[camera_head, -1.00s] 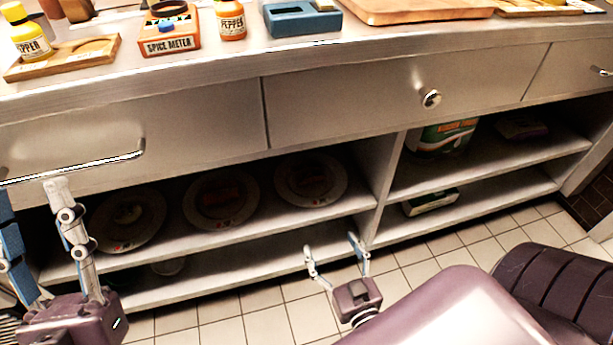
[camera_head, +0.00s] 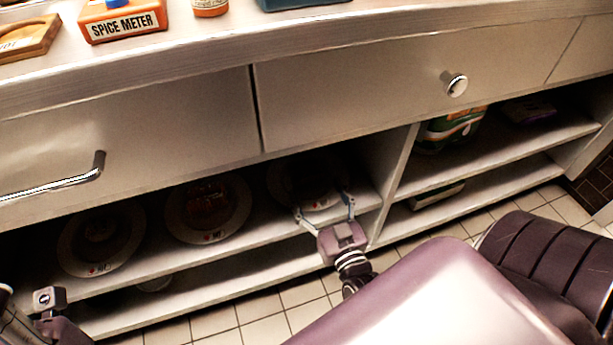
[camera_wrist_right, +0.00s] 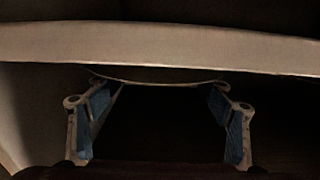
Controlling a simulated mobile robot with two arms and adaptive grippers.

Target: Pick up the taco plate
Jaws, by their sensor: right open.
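Three round plates with food sit on the upper shelf in the head view: a left plate (camera_head: 72,262), a middle plate (camera_head: 178,232) and a right plate (camera_head: 284,196). The shade is too dark to tell which holds tacos. My right gripper (camera_head: 325,212) is open at the front rim of the right plate, one finger to each side. In the right wrist view, a thin curved plate rim (camera_wrist_right: 160,83) shows between and beyond the open fingers of my right gripper (camera_wrist_right: 158,98). My left gripper (camera_head: 45,312) is only partly in view at the lower left; its fingertips are unclear.
A shelf board (camera_head: 240,228) runs under the plates, with a lower shelf (camera_head: 225,290) beneath. A divider (camera_head: 392,190) stands close to the right of my right gripper. Drawers with a handle (camera_head: 60,185) and a knob (camera_head: 456,85) overhang the shelves.

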